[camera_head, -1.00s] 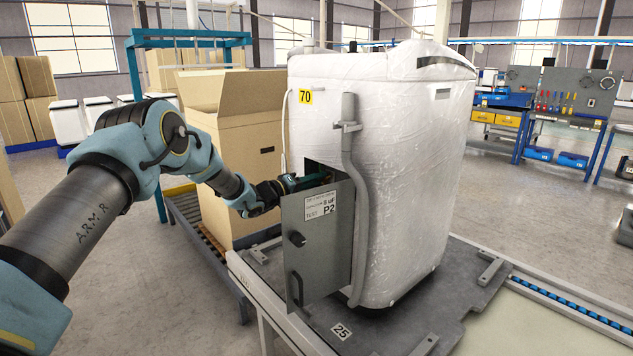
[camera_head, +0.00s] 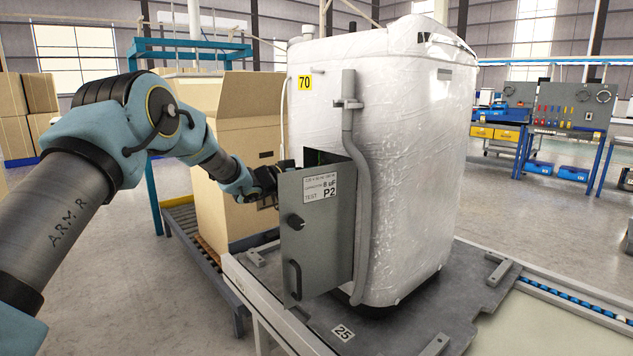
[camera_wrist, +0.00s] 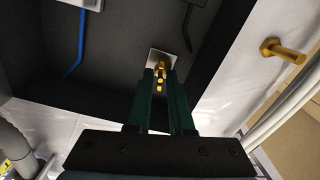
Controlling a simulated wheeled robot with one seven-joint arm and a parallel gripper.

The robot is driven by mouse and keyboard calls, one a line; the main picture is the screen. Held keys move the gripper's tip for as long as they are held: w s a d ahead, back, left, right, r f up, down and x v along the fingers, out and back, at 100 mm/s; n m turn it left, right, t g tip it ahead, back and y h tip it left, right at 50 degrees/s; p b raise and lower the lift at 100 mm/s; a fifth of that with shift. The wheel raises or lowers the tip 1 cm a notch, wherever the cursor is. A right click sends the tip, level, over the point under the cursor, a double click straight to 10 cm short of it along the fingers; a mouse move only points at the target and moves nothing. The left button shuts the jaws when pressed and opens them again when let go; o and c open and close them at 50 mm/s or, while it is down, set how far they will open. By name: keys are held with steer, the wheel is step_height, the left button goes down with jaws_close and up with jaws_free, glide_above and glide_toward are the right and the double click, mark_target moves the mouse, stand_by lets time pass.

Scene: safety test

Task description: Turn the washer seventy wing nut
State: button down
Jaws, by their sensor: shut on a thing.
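The washer (camera_head: 410,150) with the yellow tag 70 (camera_head: 304,82) stands wrapped in clear film. Its grey access door (camera_head: 318,245), labelled P2, is swung open at the lower front. In the wrist view, a small brass wing nut (camera_wrist: 160,70) sits on a light metal plate (camera_wrist: 172,58) inside the dark opening. My gripper (camera_wrist: 161,80) is shut on the wing nut, with its two dark green fingers on either side of it. In the head view, my gripper's tip is mostly hidden behind the open door and in the opening.
A grey pipe (camera_head: 350,150) runs down the washer beside the door. A cardboard box (camera_head: 235,150) stands close on the left. In the wrist view, a brass bolt (camera_wrist: 283,50) sticks out at the right and a blue wire (camera_wrist: 78,45) hangs inside the cavity.

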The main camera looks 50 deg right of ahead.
steer(key=m+b, duration=1.2)
steer(key=m, duration=0.1)
steer(key=m+b, duration=0.6)
steer(key=shift+s+f+m, duration=0.3)
steer(key=shift+f, duration=0.05)
stand_by(0.3)
steer(key=c, duration=0.8)
jaws_free()
steer(key=shift+r, duration=0.1)
steer(key=shift+a, duration=0.1)
steer(key=a, duration=0.3)
steer(key=w+a+b, duration=0.1)
steer(key=a, duration=0.6)
steer(key=shift+w+a+b, duration=0.15)
steer(key=shift+a+b, duration=0.15)
